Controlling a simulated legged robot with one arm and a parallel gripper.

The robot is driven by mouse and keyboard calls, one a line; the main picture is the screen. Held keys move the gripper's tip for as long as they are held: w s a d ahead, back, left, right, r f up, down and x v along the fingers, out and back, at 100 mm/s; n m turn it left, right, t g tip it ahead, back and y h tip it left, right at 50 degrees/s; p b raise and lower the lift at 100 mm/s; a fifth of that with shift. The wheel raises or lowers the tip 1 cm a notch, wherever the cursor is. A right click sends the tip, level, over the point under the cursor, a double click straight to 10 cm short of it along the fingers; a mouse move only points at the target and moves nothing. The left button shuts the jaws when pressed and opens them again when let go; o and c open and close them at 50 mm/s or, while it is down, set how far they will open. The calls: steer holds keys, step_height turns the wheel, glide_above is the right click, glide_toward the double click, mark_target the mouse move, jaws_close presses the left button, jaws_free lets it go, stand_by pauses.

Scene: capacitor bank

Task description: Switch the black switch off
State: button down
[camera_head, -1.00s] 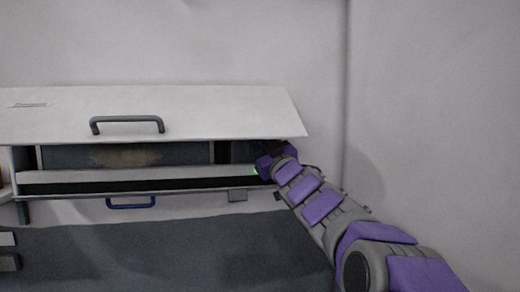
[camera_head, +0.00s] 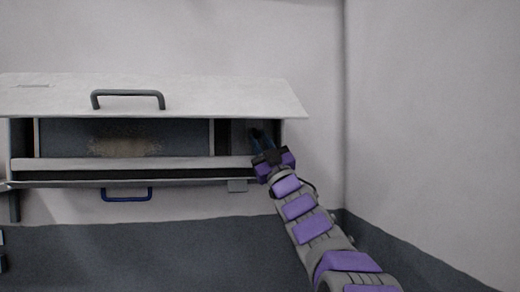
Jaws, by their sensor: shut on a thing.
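My gripper (camera_head: 262,138) reaches from below right into the right-hand compartment of the open cabinet. Its fingers point up and inward and are shut on a small dark thing, seemingly the black switch. The fingers and the shadow hide most of it, so its position cannot be read. The cabinet's pale lid (camera_head: 220,97), with a grey handle (camera_head: 128,93), is raised above the opening.
A pale bar (camera_head: 130,163) runs along the front of the opening, with a blue handle (camera_head: 128,193) below it. An inner panel (camera_head: 125,138) has a brownish stain. The wall on the right is bare.

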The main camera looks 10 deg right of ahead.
steer(key=shift+f, duration=0.1)
steer(key=c, duration=1)
jaws_free()
steer(key=b+v, duration=0.1)
steer(key=v, duration=1.6)
steer(key=shift+f+b, duration=0.15)
steer(key=shift+b, duration=0.25)
